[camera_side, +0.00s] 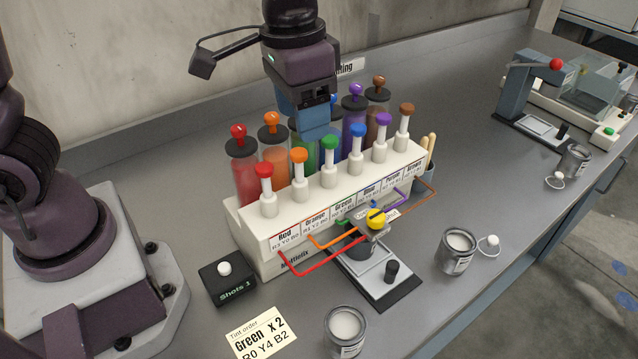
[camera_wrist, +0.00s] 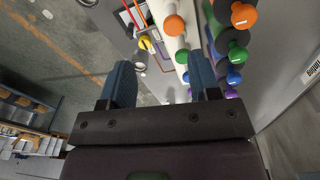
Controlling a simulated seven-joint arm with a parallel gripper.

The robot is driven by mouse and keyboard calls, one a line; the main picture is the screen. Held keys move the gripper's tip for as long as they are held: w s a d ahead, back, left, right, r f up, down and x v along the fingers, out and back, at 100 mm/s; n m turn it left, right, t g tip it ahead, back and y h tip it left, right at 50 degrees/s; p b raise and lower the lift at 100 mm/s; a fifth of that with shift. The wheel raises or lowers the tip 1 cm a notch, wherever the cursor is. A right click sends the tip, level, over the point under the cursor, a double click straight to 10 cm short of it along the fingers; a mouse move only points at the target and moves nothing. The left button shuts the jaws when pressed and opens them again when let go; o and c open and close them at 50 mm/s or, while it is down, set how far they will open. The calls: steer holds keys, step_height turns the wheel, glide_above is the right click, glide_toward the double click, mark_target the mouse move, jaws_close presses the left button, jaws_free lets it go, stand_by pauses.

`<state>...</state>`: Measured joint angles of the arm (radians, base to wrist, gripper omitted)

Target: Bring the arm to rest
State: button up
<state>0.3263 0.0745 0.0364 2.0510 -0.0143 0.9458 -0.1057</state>
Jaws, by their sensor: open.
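My gripper (camera_side: 313,132) hangs above the tint dispenser (camera_side: 262,235), its blue fingers pointing down over the middle of the machine. It hides part of the green and blue canisters behind it. In the wrist view its two blue fingers (camera_wrist: 161,72) stand apart with nothing between them. Coloured knobs of the dispenser, such as an orange knob (camera_wrist: 174,25), show beyond and beside the fingers. In the side view I cannot tell whether the fingertips touch any canister.
A shots box (camera_side: 228,278), a "Green x 2" order card (camera_side: 262,334) and an open can (camera_side: 346,330) lie in front. Another can (camera_side: 458,250) stands to the right. A grey can under the yellow-knobbed nozzle (camera_side: 376,219) stands on a scale. A press (camera_side: 530,95) stands far right.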

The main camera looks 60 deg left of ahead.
steer(key=s+a+r+n+t, duration=0.2)
steer(key=s+a+r+t, duration=0.2)
steer(key=s+a+r, duration=0.3)
steer(key=s+a, duration=0.2)
steer(key=s, duration=0.3)
steer(key=shift+a+t, duration=0.35)
steer(key=shift+t, duration=0.05)
